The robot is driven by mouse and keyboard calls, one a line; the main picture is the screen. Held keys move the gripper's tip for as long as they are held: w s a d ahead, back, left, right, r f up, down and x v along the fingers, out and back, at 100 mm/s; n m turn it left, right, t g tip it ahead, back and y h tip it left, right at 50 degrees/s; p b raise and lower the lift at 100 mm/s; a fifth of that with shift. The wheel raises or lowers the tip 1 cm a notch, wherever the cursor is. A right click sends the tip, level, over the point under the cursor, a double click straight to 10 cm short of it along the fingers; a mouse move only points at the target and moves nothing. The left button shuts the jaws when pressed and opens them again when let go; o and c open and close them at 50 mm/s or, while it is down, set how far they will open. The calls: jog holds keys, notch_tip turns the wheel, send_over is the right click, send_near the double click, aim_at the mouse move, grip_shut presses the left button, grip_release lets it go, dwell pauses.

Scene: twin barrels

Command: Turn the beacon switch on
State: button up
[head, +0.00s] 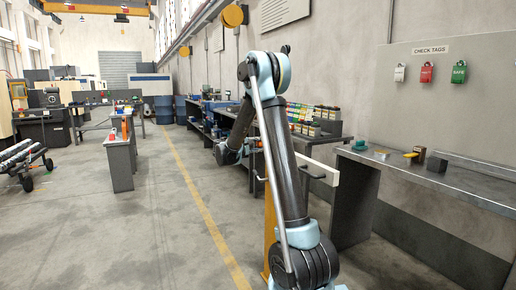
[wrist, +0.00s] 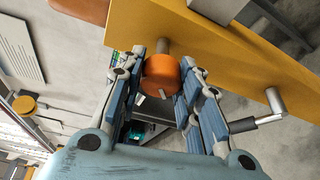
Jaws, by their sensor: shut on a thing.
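In the wrist view, an orange round knob (wrist: 161,76) sits on a short grey shaft that comes out of a yellow-orange panel (wrist: 220,55). My gripper (wrist: 165,82) has its blue-padded fingers on both sides of the knob and is shut on it. No label shows whether this knob is the beacon switch. A grey crank lever with a black grip (wrist: 258,122) sticks out of the same panel, to the right of the knob and apart from my fingers.
In the head view, a workbench (head: 455,186) with small items stands at the right, under hanging check tags (head: 427,72). A dark bench (head: 205,118) runs along the wall behind my arm. The floor left of the yellow line (head: 190,185) is open.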

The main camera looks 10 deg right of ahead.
jog(key=m+h, duration=0.1)
jog(key=m, duration=0.2)
jog(key=shift+s+f+t, duration=0.1)
jog(key=shift+f+t, duration=0.1)
jog(key=shift+t, duration=0.2)
jog(key=shift+m+t+h, duration=0.3)
jog(key=shift+m+h, duration=0.3)
jog(key=shift+m, duration=1.6)
jog(key=o, duration=1)
jog(key=shift+o, duration=0.2)
jog(key=v, duration=1.2)
jog(key=shift+f, duration=0.25)
jog(key=shift+d, duration=0.1)
